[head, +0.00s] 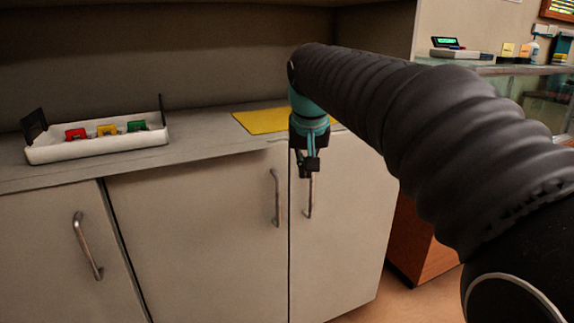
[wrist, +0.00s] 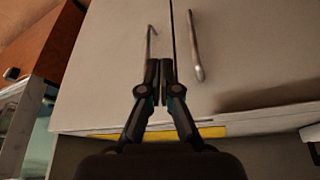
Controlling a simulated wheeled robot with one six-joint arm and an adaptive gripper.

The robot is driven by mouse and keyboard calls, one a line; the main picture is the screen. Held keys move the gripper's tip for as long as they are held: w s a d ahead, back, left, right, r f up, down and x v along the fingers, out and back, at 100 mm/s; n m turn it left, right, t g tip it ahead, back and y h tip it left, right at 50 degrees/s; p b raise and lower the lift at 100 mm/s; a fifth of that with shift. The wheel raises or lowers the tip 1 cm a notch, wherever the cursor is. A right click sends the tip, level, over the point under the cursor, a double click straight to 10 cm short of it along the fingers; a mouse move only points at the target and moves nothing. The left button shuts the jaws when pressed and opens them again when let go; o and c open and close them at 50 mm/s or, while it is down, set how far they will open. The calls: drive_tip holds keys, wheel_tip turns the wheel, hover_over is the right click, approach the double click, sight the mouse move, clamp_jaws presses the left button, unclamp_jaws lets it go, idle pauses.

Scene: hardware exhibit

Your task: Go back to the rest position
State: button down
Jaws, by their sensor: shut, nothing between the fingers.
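My gripper (head: 309,170) hangs from my arm in front of the white cabinet doors (head: 205,225), just below the counter's front edge in the head view. In the wrist view my gripper (wrist: 160,68) has its two fingers together, with nothing between them. The fingertips appear close to two metal door handles (head: 275,198), which also show in the wrist view (wrist: 195,48). I cannot tell whether they touch. My arm's dark ribbed sleeve fills the right of the head view.
A white tray (head: 98,149) with red, yellow and green items stands on the counter (head: 200,140) at left. A yellow sheet (head: 262,121) lies behind my gripper. A third handle (head: 87,246) sticks out at left. A glass-fronted case (head: 545,100) stands at right.

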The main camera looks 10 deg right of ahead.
drive_tip(key=s+d+f, duration=0.1)
drive_tip(key=s+f, duration=0.4)
drive_tip(key=s, duration=0.3)
drive_tip(key=s+d+f, duration=0.2)
drive_tip(key=s+f, duration=0.3)
drive_tip(key=s, duration=0.4)
drive_tip(key=s+d+f+t, duration=0.1)
drive_tip(key=s+f, duration=0.5)
drive_tip(key=s, duration=0.2)
drive_tip(key=shift+s+d+n, duration=0.4)
